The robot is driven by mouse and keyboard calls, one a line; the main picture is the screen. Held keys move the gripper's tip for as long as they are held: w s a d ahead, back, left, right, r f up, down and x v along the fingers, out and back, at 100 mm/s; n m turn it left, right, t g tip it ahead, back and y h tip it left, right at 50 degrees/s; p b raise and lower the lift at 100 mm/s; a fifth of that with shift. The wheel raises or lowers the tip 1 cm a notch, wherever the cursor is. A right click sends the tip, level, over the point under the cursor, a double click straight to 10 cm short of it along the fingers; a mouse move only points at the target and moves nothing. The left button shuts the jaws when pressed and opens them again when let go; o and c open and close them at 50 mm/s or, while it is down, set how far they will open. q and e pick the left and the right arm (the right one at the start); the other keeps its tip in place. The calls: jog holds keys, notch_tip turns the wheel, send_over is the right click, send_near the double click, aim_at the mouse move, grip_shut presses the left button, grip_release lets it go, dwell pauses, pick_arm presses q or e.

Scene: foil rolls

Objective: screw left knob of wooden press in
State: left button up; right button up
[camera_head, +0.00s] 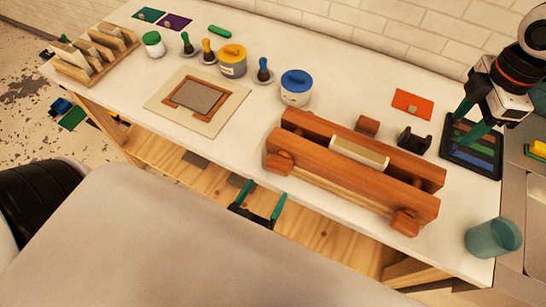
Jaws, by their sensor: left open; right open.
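The wooden press (335,178) stands on the right half of the white table, with two long reddish-brown beams and a pale roll between them. Its left knob (279,162) sticks out of the front beam near the left end. A right knob (405,222) sits at the front beam's right end. My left gripper (264,193) is open and empty, in front of the table's front edge, just below and left of the left knob and apart from it. My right gripper (461,130) is open above the black tray at the right; nothing shows between its teal fingers.
The black tray (472,166) holds coloured strips. A teal cup (493,238) stands at the right front. A framed panel (239,116), a blue-lidded jar (296,88) and a yellow-lidded jar (233,62) lie left of and behind the press. A wooden shelf (318,222) is under the table.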

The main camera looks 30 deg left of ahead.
pick_arm(q)
jog(key=shift+s, duration=2.1)
